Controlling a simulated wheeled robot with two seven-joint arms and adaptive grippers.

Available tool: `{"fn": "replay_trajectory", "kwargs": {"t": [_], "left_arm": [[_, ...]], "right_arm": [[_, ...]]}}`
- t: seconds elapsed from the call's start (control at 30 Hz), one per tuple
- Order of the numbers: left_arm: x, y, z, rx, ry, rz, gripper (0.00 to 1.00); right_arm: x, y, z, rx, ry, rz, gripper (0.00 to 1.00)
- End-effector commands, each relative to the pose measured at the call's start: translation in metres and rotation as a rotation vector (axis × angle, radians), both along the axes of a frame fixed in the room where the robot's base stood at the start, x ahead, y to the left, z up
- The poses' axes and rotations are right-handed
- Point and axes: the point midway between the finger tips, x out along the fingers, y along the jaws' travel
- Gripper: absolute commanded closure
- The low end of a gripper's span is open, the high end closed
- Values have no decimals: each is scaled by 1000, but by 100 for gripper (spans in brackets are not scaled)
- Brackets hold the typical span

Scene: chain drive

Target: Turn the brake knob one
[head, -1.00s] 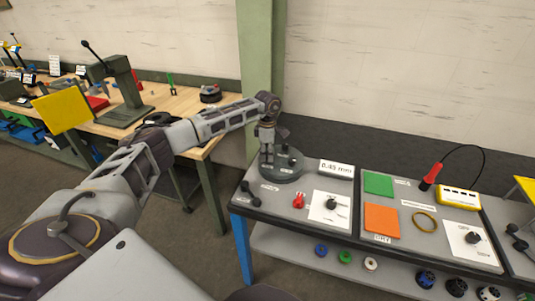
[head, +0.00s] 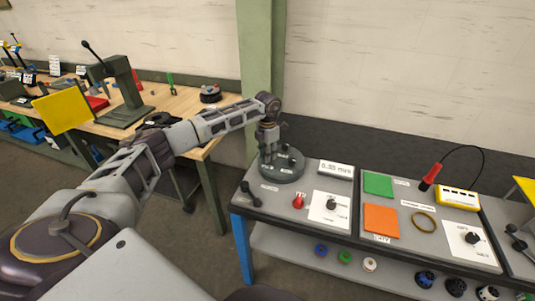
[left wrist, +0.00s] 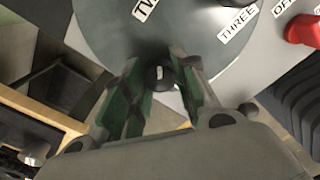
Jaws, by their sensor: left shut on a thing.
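A dark round disc (head: 290,174) sits at the left end of the grey bench and carries several small knobs. In the left wrist view, the disc (left wrist: 110,35) has labels that read THREE (left wrist: 238,23) and, partly cut off, TWO (left wrist: 145,9). A dark knob (left wrist: 160,78) with a light mark is at the disc's edge, between my left fingertips; its own label is hidden, so I cannot read that it is knob one. My left gripper (head: 267,152) points down at the disc and is shut on this knob. My right gripper is out of view.
A display (head: 335,169) behind the disc seems to read 0.35 mm. A red knob (head: 299,201) and a white dial plate (head: 329,210) are in front. Green (head: 378,183) and orange (head: 381,221) squares lie to the right. A wooden workbench (head: 185,102) stands at the left.

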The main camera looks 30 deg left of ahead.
Motion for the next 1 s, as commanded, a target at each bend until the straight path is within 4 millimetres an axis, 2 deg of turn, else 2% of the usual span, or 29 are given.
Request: {"fn": "replay_trajectory", "kwargs": {"t": [0.33, 0.87, 0.9, 1.0], "left_arm": [[0, 1, 1, 2, -1, 154, 95], [0, 1, 0, 2, -1, 182, 95], [0, 1, 0, 2, -1, 182, 69], [0, 1, 0, 2, -1, 181, 56]], "right_arm": [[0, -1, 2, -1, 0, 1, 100], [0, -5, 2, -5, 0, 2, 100], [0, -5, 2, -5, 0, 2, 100], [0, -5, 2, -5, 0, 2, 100]]}}
